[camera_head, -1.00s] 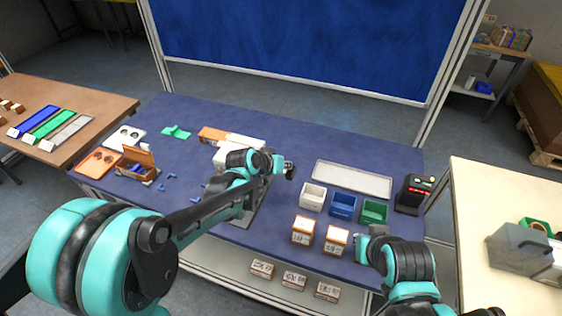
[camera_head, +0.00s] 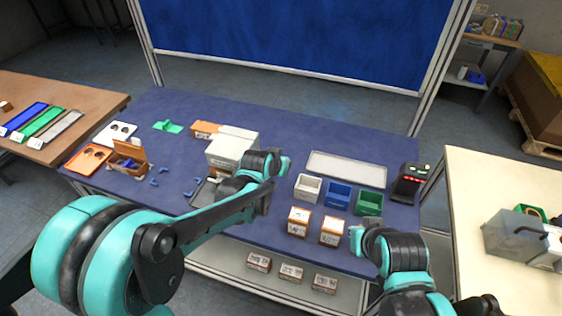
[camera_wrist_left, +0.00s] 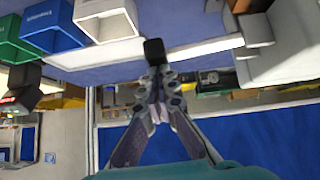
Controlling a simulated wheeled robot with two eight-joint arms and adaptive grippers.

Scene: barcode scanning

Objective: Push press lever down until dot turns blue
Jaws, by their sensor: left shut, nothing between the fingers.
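The press, a pale grey box-like machine (camera_head: 230,146), stands near the middle of the blue table. My left arm covers its front right part in the head view. In the left wrist view the grey body at the upper right (camera_wrist_left: 275,55) appears to be the press. My left gripper (camera_wrist_left: 157,82) is shut and empty, its fingertips together. A black block (camera_wrist_left: 154,50), perhaps the lever's end, shows just beyond the fingertips; I cannot tell whether they touch. The dot cannot be made out. My right gripper (camera_head: 358,238) is by the table's front right, its fingers unclear.
White (camera_head: 307,187), blue (camera_head: 339,197) and green (camera_head: 369,202) bins stand right of my left arm. Two small boxes (camera_head: 299,221) (camera_head: 331,231) stand before them. A flat tray (camera_head: 345,167) and a scanner (camera_head: 410,182) lie behind and right.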

